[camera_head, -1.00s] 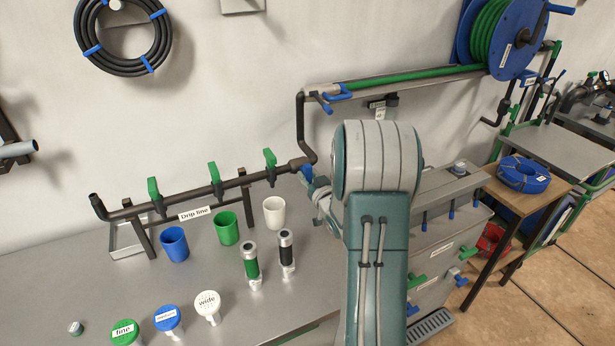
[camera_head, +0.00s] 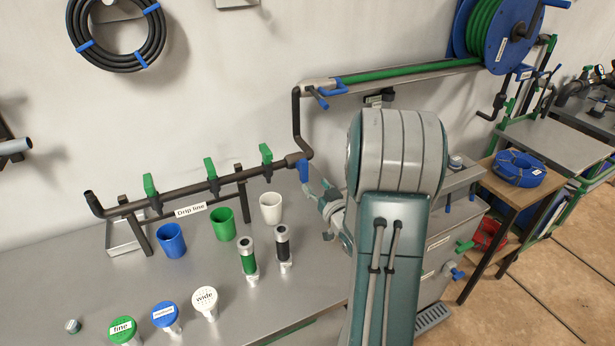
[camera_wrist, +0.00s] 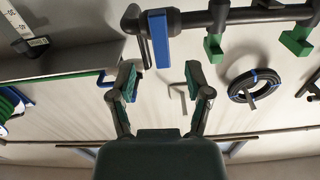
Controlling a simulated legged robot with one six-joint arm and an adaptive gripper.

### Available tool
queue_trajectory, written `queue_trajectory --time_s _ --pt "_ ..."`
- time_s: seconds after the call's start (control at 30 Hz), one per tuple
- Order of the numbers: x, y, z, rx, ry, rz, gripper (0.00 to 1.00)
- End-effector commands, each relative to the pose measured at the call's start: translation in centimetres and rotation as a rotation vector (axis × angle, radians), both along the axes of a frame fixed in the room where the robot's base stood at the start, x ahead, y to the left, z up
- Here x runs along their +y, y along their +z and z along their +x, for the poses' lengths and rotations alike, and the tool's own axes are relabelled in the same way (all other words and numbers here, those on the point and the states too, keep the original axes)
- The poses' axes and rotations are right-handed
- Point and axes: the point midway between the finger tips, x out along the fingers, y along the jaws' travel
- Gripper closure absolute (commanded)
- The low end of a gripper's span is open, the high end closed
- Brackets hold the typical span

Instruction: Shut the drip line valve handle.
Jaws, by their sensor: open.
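The drip line pipe (camera_head: 180,194) runs along the back of the bench behind a "Drip line" label (camera_head: 190,210). At its right end is a blue valve handle (camera_head: 303,171), pointing down beside the pipe's joint. In the wrist view the blue handle (camera_wrist: 158,38) shows near the top, just past the fingertips and roughly centred between them. My gripper (camera_wrist: 160,74) is open and empty, apart from the handle. In the head view my gripper (camera_head: 326,198) is just right of and below the handle, partly hidden by my arm.
Three green handles (camera_head: 210,168) stand up along the pipe. Blue, green and white cups (camera_head: 271,208), two small cylinders (camera_head: 283,245) and labelled caps (camera_head: 205,298) stand on the bench. A second pipe (camera_head: 297,120) rises from the joint to a wall shelf.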

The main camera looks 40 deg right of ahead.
Motion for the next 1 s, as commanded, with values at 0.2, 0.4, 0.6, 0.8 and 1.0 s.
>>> queue_trajectory --time_s 0.2,0.4,0.6,0.8,1.0 --pt "0.7 0.0 -3.5 0.001 -0.002 0.0 0.36" --pt "1.0 -0.1 -4.5 0.0 0.0 0.001 0.36" --pt "1.0 -0.1 -4.4 0.001 0.0 0.001 0.36" --pt "1.0 -0.1 -4.4 0.001 0.0 0.001 0.36" --pt "1.7 0.7 -3.7 0.042 -0.002 -0.019 0.36"
